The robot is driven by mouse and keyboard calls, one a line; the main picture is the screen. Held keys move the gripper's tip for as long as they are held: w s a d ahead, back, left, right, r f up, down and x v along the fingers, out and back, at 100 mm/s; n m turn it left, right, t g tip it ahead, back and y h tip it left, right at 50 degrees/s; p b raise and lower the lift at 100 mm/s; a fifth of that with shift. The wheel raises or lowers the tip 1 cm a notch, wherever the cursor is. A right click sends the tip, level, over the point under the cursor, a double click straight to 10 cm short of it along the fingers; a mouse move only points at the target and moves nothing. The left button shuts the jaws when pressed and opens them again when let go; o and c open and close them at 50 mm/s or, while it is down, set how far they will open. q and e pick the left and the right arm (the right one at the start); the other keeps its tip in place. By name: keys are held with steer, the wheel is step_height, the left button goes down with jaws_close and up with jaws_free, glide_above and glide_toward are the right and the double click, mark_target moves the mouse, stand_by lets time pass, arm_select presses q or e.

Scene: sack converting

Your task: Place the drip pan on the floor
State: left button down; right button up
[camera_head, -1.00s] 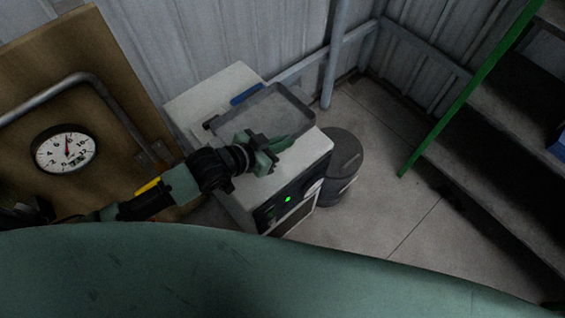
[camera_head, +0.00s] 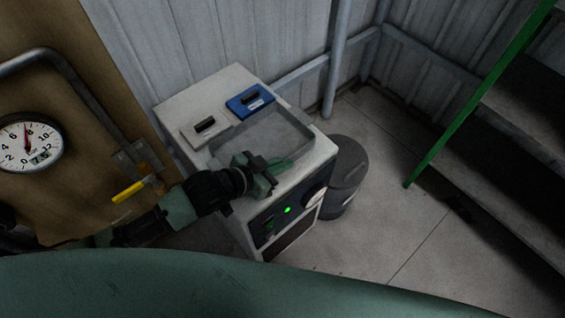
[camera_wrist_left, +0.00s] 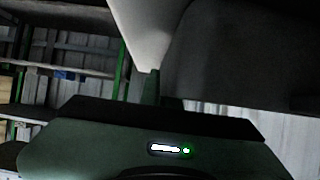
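The drip pan (camera_head: 272,132) is a shallow grey rectangular tray with a thin rim, over the front part of the white cabinet's top in the head view. My left gripper (camera_head: 268,172) is at its near edge and appears shut on the rim; its arm hides that near corner. I cannot tell whether the pan touches the cabinet top or hangs just above it. The pale floor (camera_head: 395,225) shows right of the cabinet. In the left wrist view, large grey surfaces fill the top right, too dark to tell apart. My right gripper is not in view.
The white cabinet (camera_head: 180,100) has a blue module (camera_head: 250,100) and a pale module (camera_head: 204,130) on top. A dark round bin (camera_head: 346,172) stands close at its right. A green-railed stair (camera_head: 480,95) is farther right. A gauge (camera_head: 27,143) is on the wooden panel at left.

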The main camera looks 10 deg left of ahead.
arm_select(q)
steer(key=shift+f, duration=0.15)
steer(key=c, duration=1.7)
jaws_free()
